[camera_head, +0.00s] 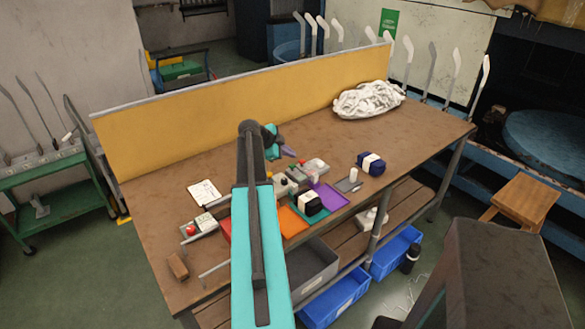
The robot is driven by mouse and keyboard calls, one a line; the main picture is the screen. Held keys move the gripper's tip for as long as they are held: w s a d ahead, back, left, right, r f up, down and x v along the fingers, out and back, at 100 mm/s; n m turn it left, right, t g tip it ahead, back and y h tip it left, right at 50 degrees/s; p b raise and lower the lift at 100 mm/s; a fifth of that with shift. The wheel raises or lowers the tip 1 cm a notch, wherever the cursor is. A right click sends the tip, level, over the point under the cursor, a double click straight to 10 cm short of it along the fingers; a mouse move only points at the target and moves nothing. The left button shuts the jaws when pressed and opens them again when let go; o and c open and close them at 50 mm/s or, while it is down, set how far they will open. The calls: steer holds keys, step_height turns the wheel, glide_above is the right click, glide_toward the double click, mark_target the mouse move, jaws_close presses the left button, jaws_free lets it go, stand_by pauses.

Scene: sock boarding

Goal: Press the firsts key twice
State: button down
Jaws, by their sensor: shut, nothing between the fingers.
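My turquoise and dark arm reaches over the brown workbench (150,220). My gripper (290,153) points down to the right, shut and empty, just beyond a group of small grey devices (315,166). I cannot tell whether its tip touches anything. The devices are too small for me to read any label, so I cannot tell which part is the firsts key. A grey box with a red button (191,230) and a white label stands at the left. My arm hides part of the bench between that box and the grey devices.
Orange (292,224) and purple (330,196) mats lie near the front edge, with a black banded bundle (309,203) beside them. A navy bundle (371,165) lies to the right, a white sock pile (367,99) at the back. A yellow panel (200,120) closes the rear.

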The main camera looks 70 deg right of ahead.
steer(key=shift+f+b, duration=0.6)
steer(key=shift+f, duration=0.4)
steer(key=shift+s+f+b, duration=0.1)
steer(key=shift+f+b, duration=1)
steer(key=shift+b, duration=0.4)
stand_by(2.8)
steer(key=shift+r, duration=1.1)
steer(key=shift+r, duration=0.15)
steer(key=shift+r+p, duration=0.45)
steer(key=shift+r, duration=1.9)
